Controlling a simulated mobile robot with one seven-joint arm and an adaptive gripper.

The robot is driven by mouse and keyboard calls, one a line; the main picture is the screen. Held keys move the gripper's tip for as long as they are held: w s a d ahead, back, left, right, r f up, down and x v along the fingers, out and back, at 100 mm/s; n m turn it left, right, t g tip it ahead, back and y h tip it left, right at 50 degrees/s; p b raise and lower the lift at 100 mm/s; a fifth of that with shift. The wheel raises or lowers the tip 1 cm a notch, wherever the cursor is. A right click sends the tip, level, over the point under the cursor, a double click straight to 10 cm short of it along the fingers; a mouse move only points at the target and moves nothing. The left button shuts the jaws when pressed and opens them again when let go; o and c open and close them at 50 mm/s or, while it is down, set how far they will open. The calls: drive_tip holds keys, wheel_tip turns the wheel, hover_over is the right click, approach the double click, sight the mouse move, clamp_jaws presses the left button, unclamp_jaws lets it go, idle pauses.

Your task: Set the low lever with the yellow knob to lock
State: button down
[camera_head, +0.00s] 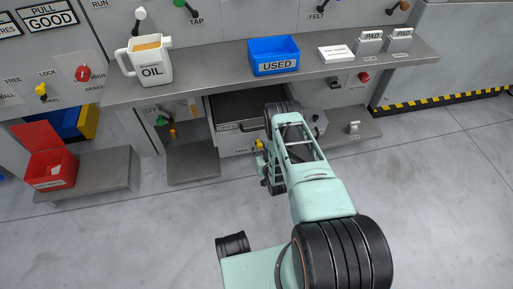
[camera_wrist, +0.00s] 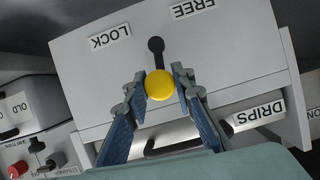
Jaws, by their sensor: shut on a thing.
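The low lever's yellow knob (camera_wrist: 160,85) sits between the two fingers of my gripper (camera_wrist: 161,82), which is shut on it. The lever's dark pivot (camera_wrist: 156,45) shows just above the knob in the wrist view, on a pale grey panel. The LOCK label (camera_wrist: 110,37) is up and left of the knob, and the FREE label (camera_wrist: 193,8) is up and right. The lever points down the wrist picture, toward neither label. In the head view the yellow knob (camera_head: 259,146) shows small beside my gripper, below the bench, and my arm hides part of the panel.
Above stands the bench shelf (camera_head: 210,85) with an oil jug (camera_head: 150,62) and blue USED bin (camera_head: 273,56). The floor (camera_head: 150,235) in front is clear.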

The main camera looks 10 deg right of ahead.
drive_tip(key=shift+d+f+m+y+b, duration=0.3)
drive_tip(key=shift+d+m+y, duration=0.4)
drive_tip(key=shift+m, duration=0.4)
drive_tip(key=shift+d+f+m+y+b, duration=0.25)
drive_tip(key=shift+d+m+y, duration=0.4)
drive_tip(key=shift+m, duration=0.45)
drive_tip(key=shift+w, duration=0.1)
drive_tip(key=c, duration=1.6)
unclamp_jaws()
drive_tip(key=shift+a, duration=0.1)
drive_tip(key=v, duration=0.7)
drive_tip(key=shift+s, duration=0.35)
